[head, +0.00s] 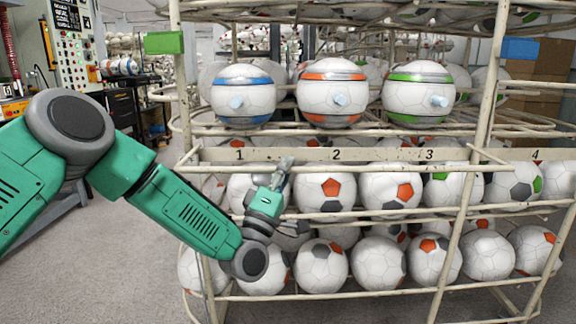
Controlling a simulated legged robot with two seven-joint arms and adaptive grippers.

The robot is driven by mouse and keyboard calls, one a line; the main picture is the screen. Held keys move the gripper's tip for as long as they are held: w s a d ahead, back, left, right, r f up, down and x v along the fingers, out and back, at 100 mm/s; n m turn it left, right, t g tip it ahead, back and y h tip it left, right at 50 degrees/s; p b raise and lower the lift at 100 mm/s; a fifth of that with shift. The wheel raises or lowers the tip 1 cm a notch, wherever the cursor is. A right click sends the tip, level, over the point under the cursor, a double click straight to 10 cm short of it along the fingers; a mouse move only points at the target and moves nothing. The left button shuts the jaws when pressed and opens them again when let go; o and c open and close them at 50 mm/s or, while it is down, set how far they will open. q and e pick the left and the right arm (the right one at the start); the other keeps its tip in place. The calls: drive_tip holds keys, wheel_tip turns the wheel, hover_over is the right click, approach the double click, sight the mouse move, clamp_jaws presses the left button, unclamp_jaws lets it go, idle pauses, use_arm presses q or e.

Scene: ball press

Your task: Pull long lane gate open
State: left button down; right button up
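A cream wire rack (470,200) fills the middle and right of the head view. A long pale strip (385,155) numbered 1 to 4 runs across its front, with a thin rail (370,167) along its lower edge. I cannot tell which bar is the long lane gate. My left gripper (285,163) points up at the strip and rail, between numbers 1 and 2. It overlaps them in the picture; contact is unclear. Its fingers are small and look close together, so I cannot tell if they grip anything. My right gripper is out of view.
Three balls with blue (244,95), orange (331,93) and green (419,94) bands sit above the strip. Several soccer balls (324,186) fill the lower shelves. A control panel (72,50) stands at the left. Grey floor (110,270) is clear below my arm.

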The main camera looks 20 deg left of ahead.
use_arm(q)
drive_tip(key=shift+d+f+m+t+h+b, duration=0.15)
drive_tip(key=shift+f+m+h+b, duration=0.35)
drive_tip(key=shift+f+b, duration=0.65)
drive_tip(key=shift+d+f+m+t+h+b, duration=0.15)
drive_tip(key=shift+f+m+h+b, duration=0.45)
drive_tip(key=shift+f, duration=0.8)
drive_tip(key=shift+a, duration=0.1)
drive_tip(key=c, duration=1.9)
unclamp_jaws()
drive_tip(key=shift+s, duration=0.1)
drive_tip(key=o, duration=0.4)
drive_tip(key=shift+s+a+r, duration=0.2)
drive_tip(key=shift+s+r, duration=0.1)
drive_tip(key=shift+r, duration=0.05)
drive_tip(key=shift+c, duration=0.2)
drive_tip(key=shift+w, duration=0.2)
